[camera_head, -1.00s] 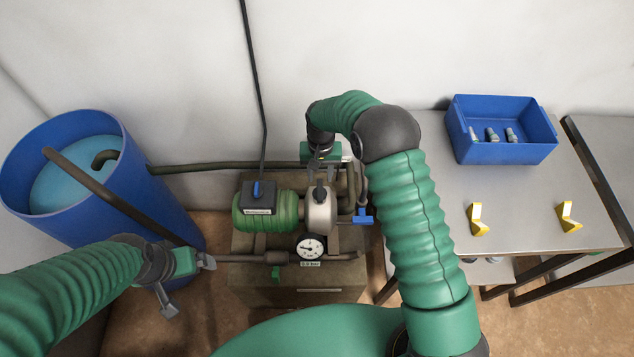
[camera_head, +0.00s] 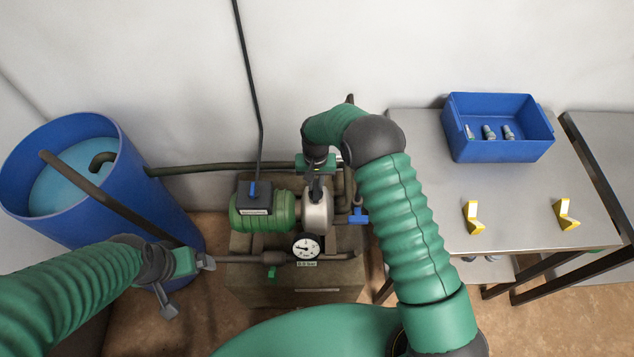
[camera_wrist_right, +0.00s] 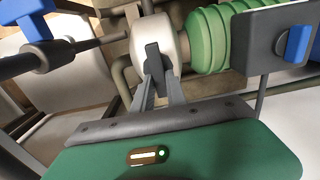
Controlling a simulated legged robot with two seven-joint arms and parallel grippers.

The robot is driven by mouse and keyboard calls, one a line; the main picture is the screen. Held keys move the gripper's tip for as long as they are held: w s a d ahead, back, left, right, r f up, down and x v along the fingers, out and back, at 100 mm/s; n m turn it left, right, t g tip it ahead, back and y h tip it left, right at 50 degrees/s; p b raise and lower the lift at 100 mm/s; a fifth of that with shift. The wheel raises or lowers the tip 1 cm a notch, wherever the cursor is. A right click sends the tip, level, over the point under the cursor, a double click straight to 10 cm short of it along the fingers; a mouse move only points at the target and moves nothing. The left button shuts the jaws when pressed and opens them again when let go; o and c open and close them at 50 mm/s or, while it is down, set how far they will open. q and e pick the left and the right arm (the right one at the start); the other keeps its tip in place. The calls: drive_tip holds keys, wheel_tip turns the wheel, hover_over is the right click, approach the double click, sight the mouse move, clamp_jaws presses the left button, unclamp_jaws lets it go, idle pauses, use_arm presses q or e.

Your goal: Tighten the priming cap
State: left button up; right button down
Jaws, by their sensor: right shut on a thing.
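The priming cap (camera_wrist_right: 152,52) is a dark piece on top of the pump's pale round housing (camera_head: 318,213), in the middle of the head view. My right gripper (camera_head: 315,187) reaches down to it from behind. In the right wrist view the two fingers of my right gripper (camera_wrist_right: 156,80) are shut on the cap's dark grip, partly hiding it. The cap's seat and thread cannot be seen. My left gripper (camera_head: 188,283) is open and empty at the lower left, between the blue barrel and the pump.
The green motor (camera_head: 262,212) with its switch box (camera_head: 254,197) adjoins the housing. A blue valve handle (camera_head: 352,217) and a pressure gauge (camera_head: 306,246) are close by. The blue barrel (camera_head: 185,200) stands left. A table (camera_head: 425,190) at right holds a blue bin (camera_head: 500,150) and yellow pieces (camera_head: 473,217).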

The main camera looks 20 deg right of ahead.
drive_tip(key=shift+a, duration=0.2)
drive_tip(key=shift+d, duration=0.2)
drive_tip(key=shift+d+m, duration=0.2)
drive_tip(key=shift+m, duration=0.4)
drive_tip(key=shift+a+m, duration=0.15)
drive_tip(key=shift+m, duration=0.85)
drive_tip(key=m, duration=0.4)
drive_tip(key=shift+s+d+m, duration=0.25)
drive_tip(key=shift+m, duration=0.05)
drive_tip(key=m, duration=0.1)
drive_tip(key=m+p, duration=0.1)
drive_tip(key=m, duration=0.3)
drive_tip(key=shift+s, duration=0.25)
use_arm(q)
drive_tip(key=shift+a+r+p, duration=0.25)
drive_tip(key=shift+r+p, duration=0.25)
drive_tip(key=shift+r, duration=0.5)
use_arm(e)
drive_tip(key=m, duration=0.5)
drive_tip(key=shift+s+m, duration=0.2)
drive_tip(key=shift+m, duration=0.1)
